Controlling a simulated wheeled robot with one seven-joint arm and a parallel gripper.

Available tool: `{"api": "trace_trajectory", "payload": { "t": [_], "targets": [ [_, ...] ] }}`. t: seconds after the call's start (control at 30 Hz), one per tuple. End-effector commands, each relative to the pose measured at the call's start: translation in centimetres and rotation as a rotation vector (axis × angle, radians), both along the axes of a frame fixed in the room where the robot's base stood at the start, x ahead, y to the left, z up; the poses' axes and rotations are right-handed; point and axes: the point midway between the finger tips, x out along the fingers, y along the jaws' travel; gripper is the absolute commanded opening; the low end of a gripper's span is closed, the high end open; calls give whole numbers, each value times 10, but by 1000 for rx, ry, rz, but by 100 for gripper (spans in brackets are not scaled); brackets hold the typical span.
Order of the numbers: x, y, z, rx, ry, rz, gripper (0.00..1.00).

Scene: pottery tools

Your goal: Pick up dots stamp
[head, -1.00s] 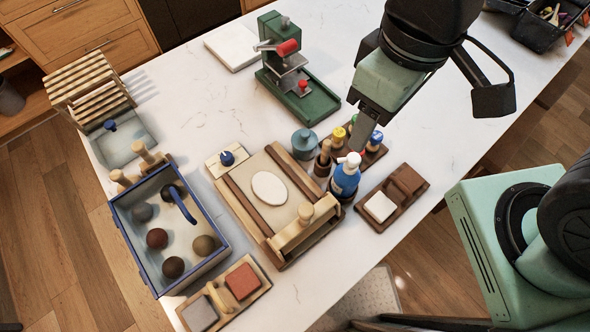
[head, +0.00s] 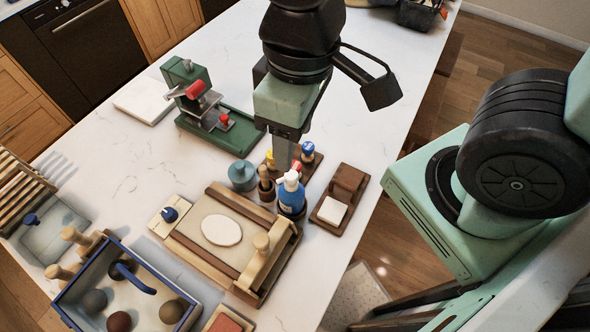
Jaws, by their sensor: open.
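A small brown stamp rack (head: 314,166) stands near the right edge of the counter. It holds upright stamps with coloured tops: a yellow-topped stamp (head: 270,158), a blue-topped stamp (head: 308,150) and a red-topped stamp (head: 297,165). Their faces are hidden, so I cannot tell which one has dots. My gripper (head: 283,167) is open, pointing down at the rack between the yellow and the blue tops. It covers part of the rack, and I cannot tell whether it touches a stamp.
A blue and white bottle (head: 291,196) and a wooden tool pot (head: 266,187) stand close in front of the rack. A teal jar (head: 242,176) is to the left, a green press (head: 205,110) behind it. A brown block holder (head: 338,197) sits at the right.

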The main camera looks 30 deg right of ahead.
Motion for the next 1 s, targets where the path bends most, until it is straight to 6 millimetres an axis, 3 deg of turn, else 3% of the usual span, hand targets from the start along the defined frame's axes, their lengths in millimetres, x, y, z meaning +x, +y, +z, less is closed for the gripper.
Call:
{"api": "trace_trajectory", "payload": {
  "t": [0.17, 0.37, 0.5, 0.63, 0.8, 1.0],
  "targets": [
    [8, 3, -6, 23, 42, -144, 56],
    [48, 1, -44, 40, 168, -800, 56],
    [81, -20, -80, -3, 169, -1308, 56],
    [104, -45, -103, -33, 113, -1651, 56],
    [118, -64, -118, -44, 58, -1850, 56],
    [118, -66, -152, -46, 55, -1869, 56]
  ]
}}
